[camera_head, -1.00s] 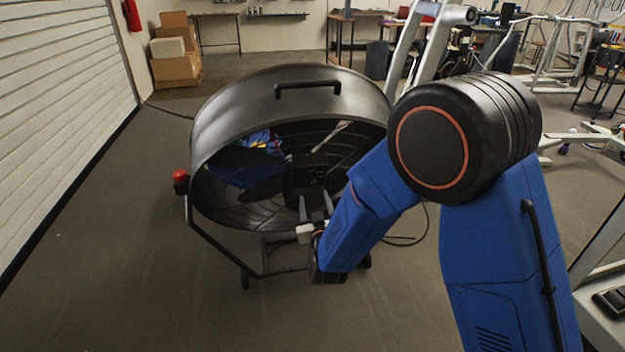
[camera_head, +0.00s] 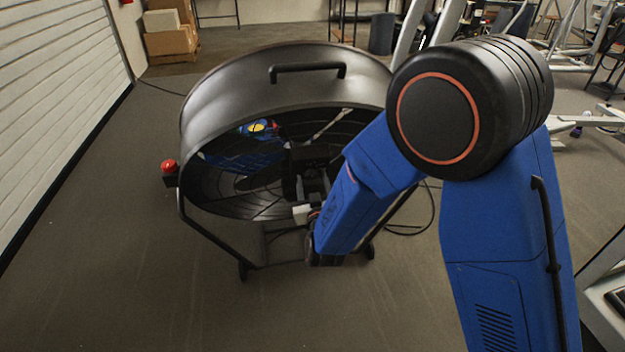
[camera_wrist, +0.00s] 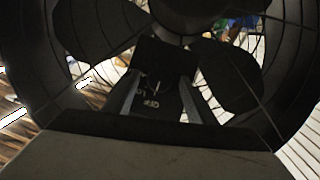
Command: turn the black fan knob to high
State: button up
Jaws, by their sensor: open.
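The large black drum fan (camera_head: 290,90) stands on the floor in front of me, its open face toward me. My gripper (camera_head: 325,258) is at the lower front of the fan, beside a small white box (camera_head: 303,213).
A red button (camera_head: 168,166) sticks out at the fan's left side. A handle (camera_head: 308,72) tops the drum. A cable (camera_head: 425,215) lies on the floor to its right. Cardboard boxes (camera_head: 170,40) stand at the back left. The floor left of the fan is clear.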

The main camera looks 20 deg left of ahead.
jog(key=shift+c, duration=0.6)
jog(key=c, duration=0.9)
jog(key=shift+d, duration=0.1)
jog(key=shift+w+d+m+g+y, duration=0.1)
jog(key=shift+m+g+y, duration=0.25)
jog(key=shift+m+y, duration=0.25)
jog(key=shift+w+d+m+g+y, duration=0.1)
jog(key=shift+m+g+y, duration=0.25)
jog(key=shift+m+y, duration=0.2)
jog(key=m+y, duration=0.1)
jog(key=m+g+y, duration=0.1)
jog(key=y, duration=0.1)
jog(key=shift+w+d+f+g, duration=0.1)
jog(key=shift+d+f+g, duration=0.05)
jog(key=shift+g, duration=0.15)
jog(key=shift+w+f+m+g+y, duration=0.15)
jog(key=shift+m+g+y, duration=0.35)
jog(key=shift+m+y, duration=0.75)
jog(key=m+y, duration=0.2)
jog(key=shift+w+f+m+g, duration=0.1)
jog(key=shift+f+m+g, duration=0.05)
jog(key=shift+m+g, duration=0.15)
